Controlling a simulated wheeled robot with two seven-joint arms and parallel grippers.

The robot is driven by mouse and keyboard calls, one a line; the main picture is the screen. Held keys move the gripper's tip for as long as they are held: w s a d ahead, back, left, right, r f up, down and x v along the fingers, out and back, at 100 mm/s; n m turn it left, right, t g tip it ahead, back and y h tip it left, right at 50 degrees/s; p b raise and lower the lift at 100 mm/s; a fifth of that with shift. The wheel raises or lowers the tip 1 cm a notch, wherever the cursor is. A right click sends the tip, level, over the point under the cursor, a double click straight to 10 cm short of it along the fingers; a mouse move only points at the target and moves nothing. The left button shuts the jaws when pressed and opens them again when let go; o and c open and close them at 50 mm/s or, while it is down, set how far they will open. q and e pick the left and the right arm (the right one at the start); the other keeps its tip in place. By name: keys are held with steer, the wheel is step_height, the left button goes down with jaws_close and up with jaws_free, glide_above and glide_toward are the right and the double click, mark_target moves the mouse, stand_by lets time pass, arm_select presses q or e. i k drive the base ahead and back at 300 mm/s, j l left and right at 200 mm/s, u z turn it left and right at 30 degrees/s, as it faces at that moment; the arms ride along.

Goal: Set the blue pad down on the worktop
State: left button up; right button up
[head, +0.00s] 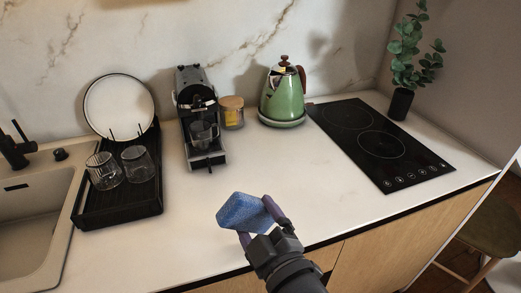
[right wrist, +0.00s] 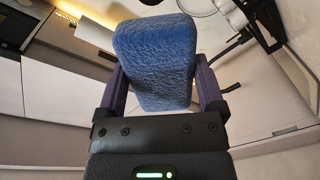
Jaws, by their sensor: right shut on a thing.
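The blue pad (head: 243,212) is a rough-textured block held between the fingers of my right gripper (head: 260,220). In the head view the pad shows over the front part of the white worktop (head: 300,180); I cannot tell how far above it. The right wrist view shows the pad (right wrist: 155,62) tilted between the two purple fingers of the right gripper (right wrist: 160,95), which is shut on it. My left gripper is not in view.
The worktop's middle is clear. A black drying rack (head: 125,205) with two glasses and a plate stands left, beside the sink (head: 35,225). A coffee machine (head: 200,120), a jar (head: 231,112) and a green kettle (head: 284,92) stand behind. The black hob (head: 380,145) is right.

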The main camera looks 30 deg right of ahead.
mark_target(295, 196)
steer(key=i+l+u, duration=0.15)
steer(key=l, duration=0.5)
steer(key=l+u, duration=0.15)
steer(key=l, duration=0.5)
